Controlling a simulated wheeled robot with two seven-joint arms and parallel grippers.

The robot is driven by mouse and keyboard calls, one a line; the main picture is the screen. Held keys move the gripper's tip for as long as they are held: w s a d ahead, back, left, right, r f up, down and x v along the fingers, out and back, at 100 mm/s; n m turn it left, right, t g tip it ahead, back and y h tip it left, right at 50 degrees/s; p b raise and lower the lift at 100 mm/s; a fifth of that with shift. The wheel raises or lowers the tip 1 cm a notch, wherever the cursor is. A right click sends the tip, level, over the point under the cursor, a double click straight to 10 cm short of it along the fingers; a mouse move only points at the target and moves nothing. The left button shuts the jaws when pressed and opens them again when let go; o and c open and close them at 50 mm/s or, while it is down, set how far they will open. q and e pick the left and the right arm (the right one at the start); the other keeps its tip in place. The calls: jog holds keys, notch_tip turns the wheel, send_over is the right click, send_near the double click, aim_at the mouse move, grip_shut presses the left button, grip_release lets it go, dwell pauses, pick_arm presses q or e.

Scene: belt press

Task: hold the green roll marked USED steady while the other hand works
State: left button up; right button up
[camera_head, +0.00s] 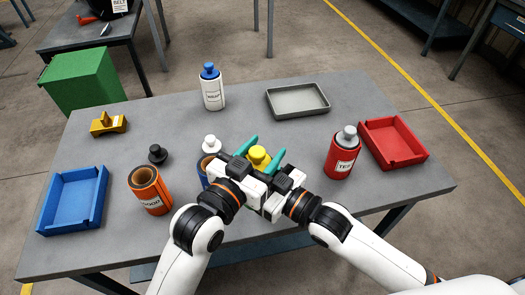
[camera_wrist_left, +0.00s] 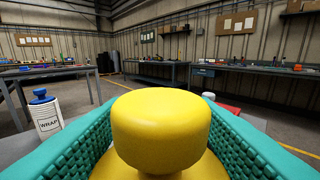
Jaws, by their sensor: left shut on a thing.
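No green roll marked USED shows in either view. My left gripper (camera_head: 265,154) is shut on a yellow round-topped thing (camera_head: 258,157), which sits between its teal fingers. In the left wrist view the yellow thing (camera_wrist_left: 160,128) fills the middle, its knob above a wider lower part, with a finger on each side. My right gripper (camera_head: 272,203) is close beside the left one; its fingers are hidden, so I cannot tell its state. An orange roll (camera_head: 150,190), its label seeming to read GOOD, stands upright left of my grippers. A blue roll (camera_head: 205,168) is partly hidden behind my left gripper.
A white WRAP bottle (camera_head: 212,90), an empty grey tray (camera_head: 298,99), a red TEST bottle (camera_head: 342,155) and a red tray (camera_head: 412,157) surround the grippers. A blue tray (camera_head: 50,220), yellow holder (camera_head: 108,124), and black (camera_head: 157,153) and white (camera_head: 211,143) knobs lie left. The table's back middle is clear.

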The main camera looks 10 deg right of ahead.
pick_arm(q)
jog(key=shift+r, duration=1)
jog(key=shift+r, duration=2)
jog(key=shift+f, duration=0.25)
jog(key=shift+f+b, duration=0.15)
jog(key=shift+b, duration=0.25)
pick_arm(e)
jog(key=w+d+r+m+t+h, duration=0.3)
jog(key=w+d+m+t+h, duration=0.15)
jog(key=w+d+h, duration=0.3)
pick_arm(q)
jog(key=shift+f+b, duration=0.3)
jog(key=shift+f, duration=0.2)
pick_arm(e)
jog(key=shift+m+g, duration=0.25)
jog(key=shift+m, duration=0.3)
jog(key=shift+w+d+f, duration=0.15)
jog(key=shift+d+f, duration=0.2)
jog(key=shift+f, duration=1.35)
jog(key=shift+w+d+f, duration=0.2)
jog(key=shift+d+f, duration=0.1)
jog(key=shift+f, duration=1.4)
jog(key=shift+w+d+f, duration=0.15)
jog(key=shift+d+f, duration=0.2)
jog(key=shift+f, duration=1.35)
jog(key=shift+f, duration=0.1)
